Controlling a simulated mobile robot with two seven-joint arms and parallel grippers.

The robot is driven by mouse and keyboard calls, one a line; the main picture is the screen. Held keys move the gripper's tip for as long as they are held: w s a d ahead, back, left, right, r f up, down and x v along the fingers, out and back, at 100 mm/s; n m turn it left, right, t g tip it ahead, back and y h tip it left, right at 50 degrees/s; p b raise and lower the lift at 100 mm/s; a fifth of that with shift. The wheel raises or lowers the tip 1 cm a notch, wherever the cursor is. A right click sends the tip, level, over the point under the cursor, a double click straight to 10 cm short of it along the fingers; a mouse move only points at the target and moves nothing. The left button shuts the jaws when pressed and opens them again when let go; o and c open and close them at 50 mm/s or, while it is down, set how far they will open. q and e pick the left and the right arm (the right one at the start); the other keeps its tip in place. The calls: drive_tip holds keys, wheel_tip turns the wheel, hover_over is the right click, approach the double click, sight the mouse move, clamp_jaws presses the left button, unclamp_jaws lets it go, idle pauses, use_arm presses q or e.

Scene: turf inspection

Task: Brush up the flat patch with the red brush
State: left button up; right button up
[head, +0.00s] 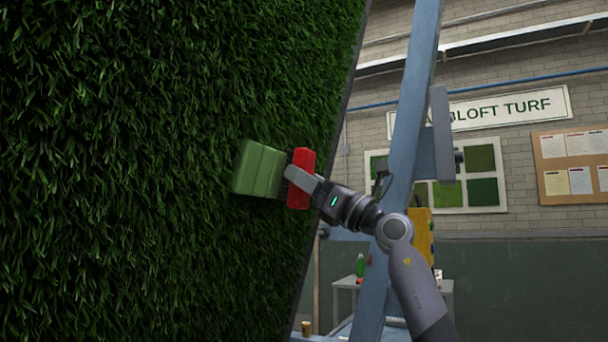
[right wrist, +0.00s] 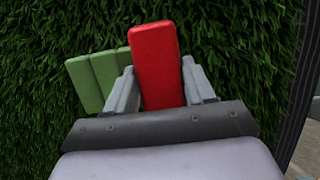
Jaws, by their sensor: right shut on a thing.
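My right gripper (head: 298,180) is shut on the red brush (head: 303,160), close to the right edge of the upright turf panel (head: 150,150). In the right wrist view the red brush (right wrist: 154,68) stands up between the two fingers. A lighter green, smooth, ribbed block-like piece (head: 258,169) shows against the turf just left of the brush. It also shows behind the left finger in the right wrist view (right wrist: 93,80). I cannot tell whether it touches the brush or whether it is the flat patch. The brush's bristle side is mostly hidden. My left gripper is out of view.
A blue-grey slanted post (head: 405,130) rises just right of the panel, behind my right arm. Behind it stand a small table (head: 347,284) with a green bottle (head: 360,266) and a yellow object (head: 420,232). A notice board (head: 572,165) hangs on the brick wall.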

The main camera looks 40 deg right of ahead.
drive_tip(key=shift+w+d+p, duration=0.2)
drive_tip(key=shift+d+p, duration=0.1)
drive_tip(key=shift+d, duration=0.35)
drive_tip(key=shift+w+d+p, duration=0.2)
drive_tip(key=shift+d+p, duration=0.05)
drive_tip(key=shift+d, duration=0.35)
drive_tip(key=shift+a, duration=0.15)
drive_tip(key=shift+s+a, duration=0.25)
drive_tip(key=shift+a, duration=0.6)
drive_tip(key=shift+s+a, duration=0.25)
drive_tip(key=shift+a, duration=0.35)
drive_tip(key=shift+s+a, duration=0.25)
drive_tip(key=shift+a, duration=0.4)
drive_tip(key=shift+s+a, duration=0.25)
drive_tip(key=shift+a, duration=0.35)
drive_tip(key=shift+s+a+f+b, duration=0.15)
drive_tip(key=shift+s+a, duration=0.25)
drive_tip(key=shift+a, duration=0.4)
drive_tip(key=shift+s+a+r+b, duration=0.1)
drive_tip(key=shift+s+a+b, duration=0.2)
drive_tip(key=shift+a, duration=0.45)
drive_tip(key=shift+s+a, duration=0.2)
drive_tip(key=shift+a, duration=0.1)
drive_tip(key=shift+a, duration=0.1)
